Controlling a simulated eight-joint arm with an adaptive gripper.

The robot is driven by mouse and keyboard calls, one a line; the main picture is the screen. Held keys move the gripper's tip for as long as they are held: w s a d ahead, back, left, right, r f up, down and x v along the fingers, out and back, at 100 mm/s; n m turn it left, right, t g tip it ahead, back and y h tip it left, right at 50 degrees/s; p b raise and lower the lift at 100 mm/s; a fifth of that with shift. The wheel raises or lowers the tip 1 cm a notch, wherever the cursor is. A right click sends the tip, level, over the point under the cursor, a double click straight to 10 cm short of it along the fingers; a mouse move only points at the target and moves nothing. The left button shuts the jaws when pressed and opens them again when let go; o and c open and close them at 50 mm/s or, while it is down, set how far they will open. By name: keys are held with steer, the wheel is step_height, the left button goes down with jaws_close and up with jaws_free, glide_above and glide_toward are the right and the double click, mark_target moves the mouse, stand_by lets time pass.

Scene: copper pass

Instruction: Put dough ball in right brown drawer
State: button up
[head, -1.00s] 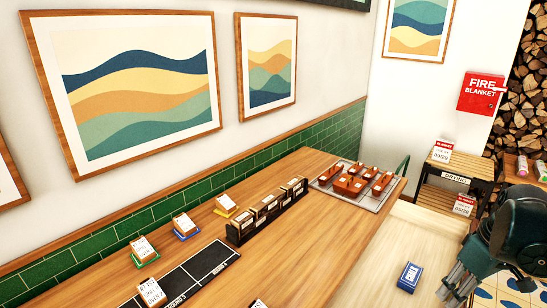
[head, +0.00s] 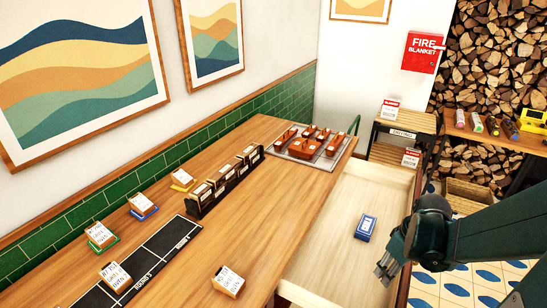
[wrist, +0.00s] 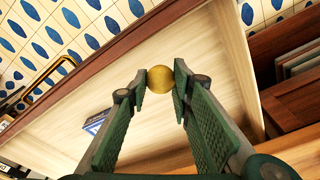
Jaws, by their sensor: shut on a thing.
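My gripper (wrist: 160,78) is shut on the dough ball (wrist: 160,80), a small round golden-yellow ball held between the fingertips. In the head view my gripper (head: 384,268) is over the front part of the open drawer (head: 335,205); the ball cannot be made out there. The drawer has a pale wooden inside and a brown rim, and it also shows behind the ball in the wrist view (wrist: 225,65). A blue box (head: 365,227) lies in the drawer, apart from the gripper; it also shows in the wrist view (wrist: 96,122), left of the fingers.
The wooden counter (head: 250,160) runs along the left. A tray (head: 287,150) with several brown things sits at its far end, near a dark rack (head: 222,183) and several labelled blocks. A shelf (head: 402,130) stands behind the drawer. Most of the drawer floor is clear.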

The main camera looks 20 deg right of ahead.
steer(key=shift+f, duration=2)
steer(key=b, duration=0.2)
glide_above(375, 299)
steer(key=shift+s+f, duration=0.2)
steer(key=shift+f, duration=2.7)
steer(key=shift+f, duration=0.15)
steer(key=shift+f+b, duration=0.8)
steer(key=shift+f, duration=1.15)
steer(key=shift+f, duration=0.15)
